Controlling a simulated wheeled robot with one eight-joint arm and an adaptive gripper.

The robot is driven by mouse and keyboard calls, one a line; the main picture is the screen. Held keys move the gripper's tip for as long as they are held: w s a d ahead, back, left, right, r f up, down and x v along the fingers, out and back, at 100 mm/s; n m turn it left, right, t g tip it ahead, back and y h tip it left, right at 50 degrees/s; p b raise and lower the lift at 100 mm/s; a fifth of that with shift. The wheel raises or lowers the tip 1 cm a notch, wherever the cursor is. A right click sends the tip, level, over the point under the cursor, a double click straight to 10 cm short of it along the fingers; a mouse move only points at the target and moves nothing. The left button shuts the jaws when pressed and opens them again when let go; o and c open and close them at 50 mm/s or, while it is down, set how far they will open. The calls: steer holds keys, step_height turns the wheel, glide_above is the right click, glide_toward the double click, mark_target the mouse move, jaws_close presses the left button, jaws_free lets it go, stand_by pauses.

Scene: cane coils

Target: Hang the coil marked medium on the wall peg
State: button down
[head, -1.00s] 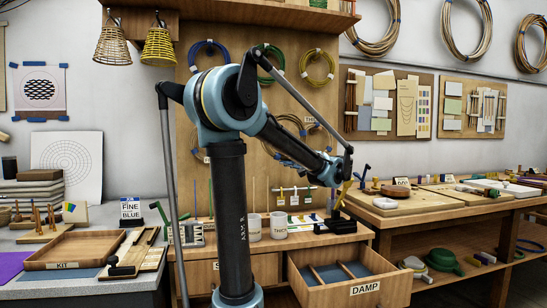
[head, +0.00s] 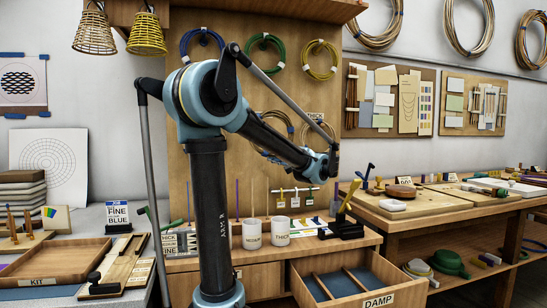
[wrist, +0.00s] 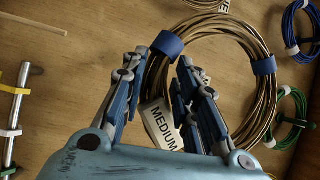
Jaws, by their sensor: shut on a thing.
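The coil marked medium (wrist: 262,105) is a ring of brown natural cane with blue ties. Its white MEDIUM tag (wrist: 163,128) shows between the fingers of my gripper (wrist: 163,88) in the wrist view. The fingers are shut on the near side of the coil, in front of the wooden board. In the head view, a natural coil below the green one (head: 273,124) is partly hidden by my arm, and my gripper is not clearly seen. I cannot make out the wall peg that holds or would hold this coil.
A blue coil (head: 202,45), a green coil (head: 265,51) and a yellow coil (head: 321,59) hang above on the board. Another natural coil (wrist: 205,3) is at the wrist view's top. A tag rail (wrist: 14,105) lies left there. An open DAMP drawer (head: 375,301) projects below.

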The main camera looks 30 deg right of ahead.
steer(key=shift+d, duration=0.1)
steer(key=w+d+f, duration=0.1)
steer(key=w, duration=0.5)
steer(key=w+d+f, duration=0.1)
steer(key=w+d, duration=0.1)
steer(key=w, duration=0.5)
steer(key=shift+w+d+f, duration=0.2)
steer(key=shift+d+f, duration=0.05)
stand_by(1.0)
stand_by(0.5)
steer(key=c, duration=1.2)
jaws_free()
steer(key=shift+s, duration=0.1)
